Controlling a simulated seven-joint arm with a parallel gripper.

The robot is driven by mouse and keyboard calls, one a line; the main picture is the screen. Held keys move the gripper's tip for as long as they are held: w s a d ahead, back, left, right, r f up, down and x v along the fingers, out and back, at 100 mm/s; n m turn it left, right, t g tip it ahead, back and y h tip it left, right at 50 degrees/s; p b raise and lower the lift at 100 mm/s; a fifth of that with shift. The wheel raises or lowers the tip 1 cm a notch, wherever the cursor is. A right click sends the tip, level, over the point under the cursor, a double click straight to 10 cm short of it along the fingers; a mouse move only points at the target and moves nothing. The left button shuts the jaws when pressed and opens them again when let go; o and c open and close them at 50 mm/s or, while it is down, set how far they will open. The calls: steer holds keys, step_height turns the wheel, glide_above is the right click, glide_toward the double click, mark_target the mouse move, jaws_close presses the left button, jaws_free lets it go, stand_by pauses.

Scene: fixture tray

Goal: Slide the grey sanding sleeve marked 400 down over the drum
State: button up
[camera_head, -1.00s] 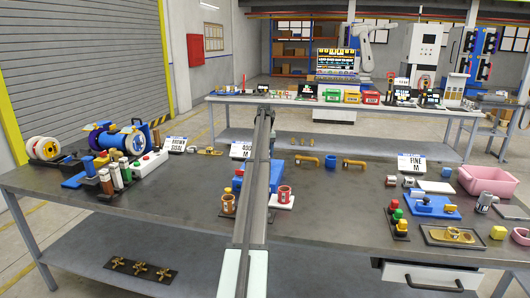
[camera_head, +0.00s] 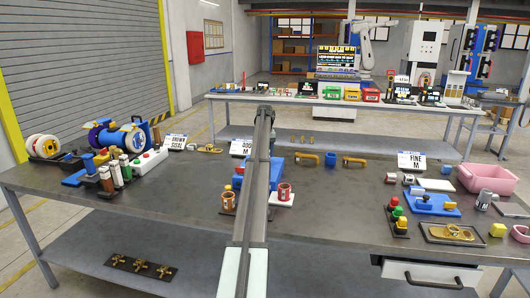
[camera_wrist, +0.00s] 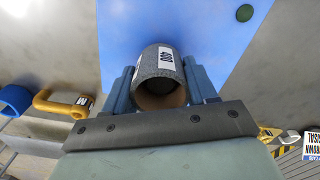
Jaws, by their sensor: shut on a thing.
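The grey sanding sleeve (camera_wrist: 152,62) shows in the wrist view, with a white label reading 400 upside down and a brown inside. My gripper (camera_wrist: 160,82) is shut on it, with one blue-grey finger on each side. Beyond the sleeve is a blue surface (camera_wrist: 215,45) with a dark green round spot on it. I cannot make out the drum in the wrist view, nor tell the sleeve's height above the blue surface. In the head view my arm hides the gripper and the sleeve; part of a blue base (camera_head: 277,171) shows beside the arm.
A 400 sign (camera_head: 241,147) stands behind.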

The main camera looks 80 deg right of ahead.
steer(key=shift+f, duration=1.05)
steer(key=o, duration=1.1)
steer(key=shift+r, duration=0.15)
steer(key=shift+r, duration=4.9)
